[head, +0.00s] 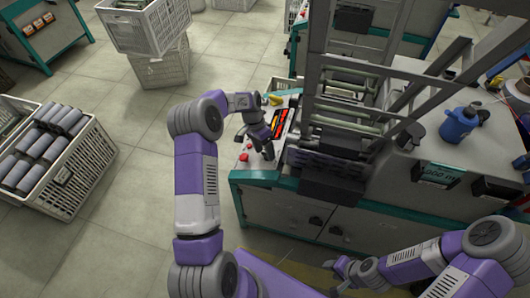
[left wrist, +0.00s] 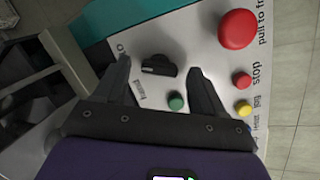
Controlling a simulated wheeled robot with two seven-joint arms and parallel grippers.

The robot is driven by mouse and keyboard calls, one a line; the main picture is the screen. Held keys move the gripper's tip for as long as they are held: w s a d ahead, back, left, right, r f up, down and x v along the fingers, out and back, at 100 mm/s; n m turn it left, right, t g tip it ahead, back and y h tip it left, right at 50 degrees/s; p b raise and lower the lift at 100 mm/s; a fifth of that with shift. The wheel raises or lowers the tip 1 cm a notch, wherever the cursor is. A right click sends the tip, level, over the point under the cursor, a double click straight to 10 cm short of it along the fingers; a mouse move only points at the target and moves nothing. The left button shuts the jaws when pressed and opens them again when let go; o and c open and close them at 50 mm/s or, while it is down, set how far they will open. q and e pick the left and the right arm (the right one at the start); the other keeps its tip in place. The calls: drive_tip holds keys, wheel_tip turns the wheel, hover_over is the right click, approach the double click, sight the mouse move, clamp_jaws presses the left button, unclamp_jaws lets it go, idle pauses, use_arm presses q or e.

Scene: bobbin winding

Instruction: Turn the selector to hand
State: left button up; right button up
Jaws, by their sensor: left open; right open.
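The selector (left wrist: 159,66) is a black knob on the pale control panel (left wrist: 205,50) in the left wrist view. A pale mark shows near its left end. A label that seems to read "hand" is printed just below and left of it; I cannot tell which position the knob points to. My left gripper (left wrist: 158,72) is open, with one finger on each side of the knob and a visible gap to both. In the head view my left gripper (head: 264,143) is over the panel and hides the knob. My right gripper (head: 347,272) is open and empty at the bottom, away from the panel.
Near the selector are a green button (left wrist: 176,101), a large red button (left wrist: 238,29), a red stop button (left wrist: 241,80) and a yellow button (left wrist: 244,110). The machine's metal frame (head: 345,75) rises right of the panel. A crate of bobbins (head: 75,182) stands on the left floor.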

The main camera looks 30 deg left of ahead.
use_arm(q)
drive_tip(key=shift+d+f, duration=0.2)
drive_tip(key=shift+f, duration=0.15)
drive_tip(key=c, duration=1.1)
drive_tip(key=shift+o, duration=0.2)
